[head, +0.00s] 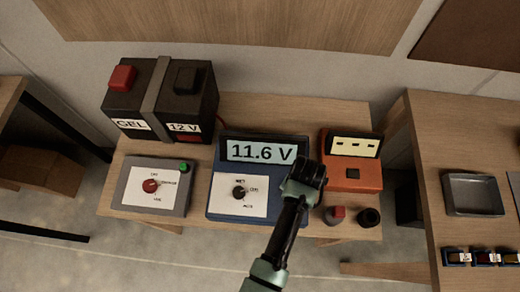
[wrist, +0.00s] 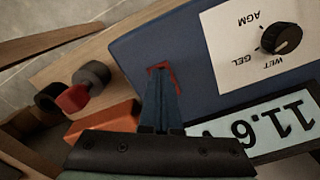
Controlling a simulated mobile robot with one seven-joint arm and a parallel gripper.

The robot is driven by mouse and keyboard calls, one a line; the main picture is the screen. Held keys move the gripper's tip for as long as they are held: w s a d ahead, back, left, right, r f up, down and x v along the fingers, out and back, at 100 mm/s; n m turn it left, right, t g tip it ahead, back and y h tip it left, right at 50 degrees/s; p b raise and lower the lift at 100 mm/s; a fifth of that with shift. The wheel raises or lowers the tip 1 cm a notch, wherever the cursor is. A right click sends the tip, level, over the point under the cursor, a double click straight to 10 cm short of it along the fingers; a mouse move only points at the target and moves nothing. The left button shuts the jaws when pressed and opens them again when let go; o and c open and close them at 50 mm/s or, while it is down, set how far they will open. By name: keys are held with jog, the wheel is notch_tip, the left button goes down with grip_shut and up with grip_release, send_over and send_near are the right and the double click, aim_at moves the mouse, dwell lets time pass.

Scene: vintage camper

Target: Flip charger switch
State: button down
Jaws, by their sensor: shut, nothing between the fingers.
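The blue charger (head: 236,214) stands in the middle of the bench, its display (head: 262,151) reading 11.6 V. Its black knob (head: 239,192) sits on a white label with WET, GEL and AGM; the knob also shows in the wrist view (wrist: 281,38). A small red-edged part (wrist: 164,67), apparently the switch, shows on the charger's blue face. My gripper (head: 306,172) is over the charger's right side. In the wrist view its shut, empty fingers (wrist: 161,76) are at the red part and cover most of it. I cannot tell whether they touch it or which way it is set.
A black battery (head: 190,100) marked GEL 12 V stands behind left. A grey box (head: 131,198) with a red knob is on the left. An orange device (head: 366,181) is on the right, with red (head: 335,214) and black (head: 369,217) caps in front. A side table (head: 425,150) stands at right.

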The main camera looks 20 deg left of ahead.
notch_tip(320, 180, up, 7)
jog(key=p, duration=0.7)
dwell(0.6)
